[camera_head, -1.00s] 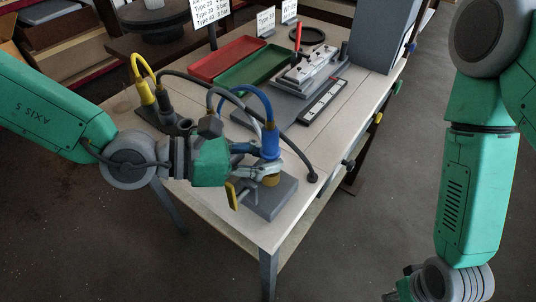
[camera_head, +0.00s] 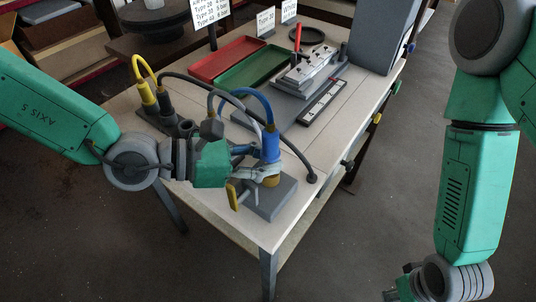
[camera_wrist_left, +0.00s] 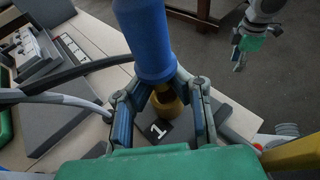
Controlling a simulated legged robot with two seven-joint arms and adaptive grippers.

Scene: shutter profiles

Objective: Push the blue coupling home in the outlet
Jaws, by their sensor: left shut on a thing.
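The blue coupling (camera_head: 270,146) stands upright at the end of a blue hose, directly above the brass outlet (camera_head: 272,181) on a grey block. In the left wrist view the coupling (camera_wrist_left: 147,40) is large at the top, and the brass outlet (camera_wrist_left: 167,104) shows below it between the finger links. My left gripper (camera_head: 268,170) is shut on the coupling near its lower end. The fingers partly hide the joint, so how deep the coupling sits is unclear. My right gripper (camera_head: 404,293) hangs low at the bottom edge, away from the table; it also shows in the left wrist view (camera_wrist_left: 239,57).
A yellow lever (camera_head: 232,196) sticks out beside the grey block (camera_head: 278,199). A yellow coupling (camera_head: 147,92) and dark hoses stand to the left. A label "1" (camera_wrist_left: 158,130) lies by the outlet. Red (camera_head: 225,58) and green (camera_head: 258,66) trays lie farther back.

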